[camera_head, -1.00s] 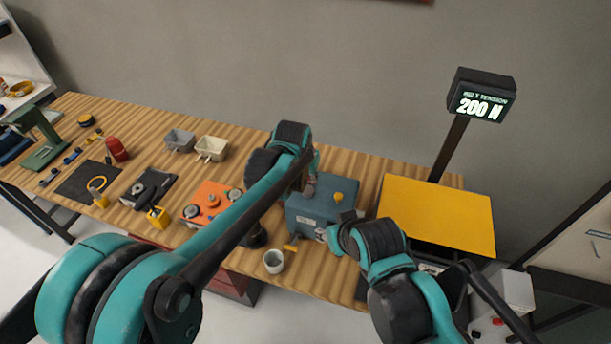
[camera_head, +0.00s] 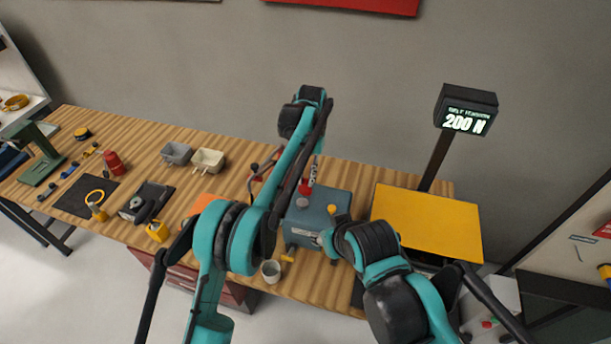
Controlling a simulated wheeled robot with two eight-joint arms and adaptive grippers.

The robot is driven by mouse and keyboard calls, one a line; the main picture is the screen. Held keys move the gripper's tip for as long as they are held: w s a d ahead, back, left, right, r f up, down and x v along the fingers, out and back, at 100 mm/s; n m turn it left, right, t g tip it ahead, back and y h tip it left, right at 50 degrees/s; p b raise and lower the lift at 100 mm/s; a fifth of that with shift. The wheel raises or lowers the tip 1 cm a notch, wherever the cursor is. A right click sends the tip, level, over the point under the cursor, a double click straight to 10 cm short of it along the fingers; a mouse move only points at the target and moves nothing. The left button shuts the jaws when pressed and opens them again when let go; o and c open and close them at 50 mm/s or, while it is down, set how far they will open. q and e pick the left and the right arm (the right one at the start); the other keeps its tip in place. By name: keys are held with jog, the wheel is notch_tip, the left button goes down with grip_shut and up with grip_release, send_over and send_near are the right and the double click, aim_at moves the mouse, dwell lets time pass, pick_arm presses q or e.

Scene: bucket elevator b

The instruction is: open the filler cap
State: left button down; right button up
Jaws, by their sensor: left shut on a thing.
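A blue-grey box (camera_head: 333,200) stands on the bench with a small yellow knob (camera_head: 332,210) on its top. A small red part (camera_head: 304,188), which looks like a cap, shows at the rear left of the box top. My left gripper (camera_head: 309,180) reaches down from above and is shut on this red part; its fingers are small and partly hidden by my arm. I cannot tell whether the red part is seated or lifted. My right gripper (camera_head: 324,242) is at the front right of the box, largely hidden by its own wrist; its fingers cannot be made out.
A grey cup (camera_head: 271,271) stands in front of the box near the bench edge. A yellow panel (camera_head: 427,222) and a display reading 200 N (camera_head: 466,112) are to the right. Two small bins (camera_head: 207,161) stand behind left. My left arm covers most of the orange unit (camera_head: 204,204).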

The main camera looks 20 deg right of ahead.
pick_arm(q)
jog(key=shift+f, duration=0.15)
dwell(0.3)
jog(key=c, duration=1.4)
grip_release()
jog(key=shift+w+d, duration=0.1)
jog(key=shift+c, duration=0.2)
notch_tip(320, 180, up, 10)
